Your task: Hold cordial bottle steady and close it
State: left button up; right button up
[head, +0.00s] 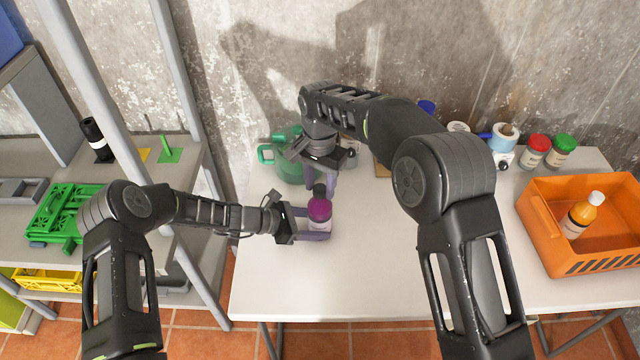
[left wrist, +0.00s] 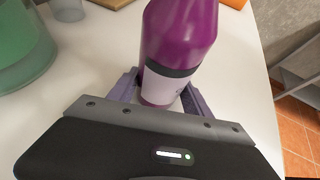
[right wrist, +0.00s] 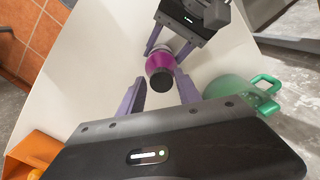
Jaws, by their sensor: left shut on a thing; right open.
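The cordial bottle (head: 319,212) is purple with a pale label and stands upright on the white table. It also shows in the left wrist view (left wrist: 180,35), where its top is cut off, and in the right wrist view (right wrist: 158,63). A dark cap (right wrist: 161,81) sits at its top; I cannot tell how tight it is. My left gripper (head: 314,224) is shut around the bottle's lower body at the label. My right gripper (head: 320,184) points down over the bottle, open, with its fingers (right wrist: 160,92) apart on either side of the cap and not visibly touching it.
An orange crate (head: 560,262) with an orange bottle (head: 582,216) is at the right. Jars with red (head: 538,143) and green lids (head: 564,142) stand at the back. The table's front is clear.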

jog(key=n, duration=0.6)
pick_arm(q)
jog(key=shift+d, duration=0.1)
pick_arm(e)
grip_shut()
jog(key=m, duration=0.3)
jog(key=shift+m, duration=0.4)
jog(key=m, duration=0.3)
jog(key=shift+m, duration=0.4)
jog(key=m, duration=0.6)
grip_release()
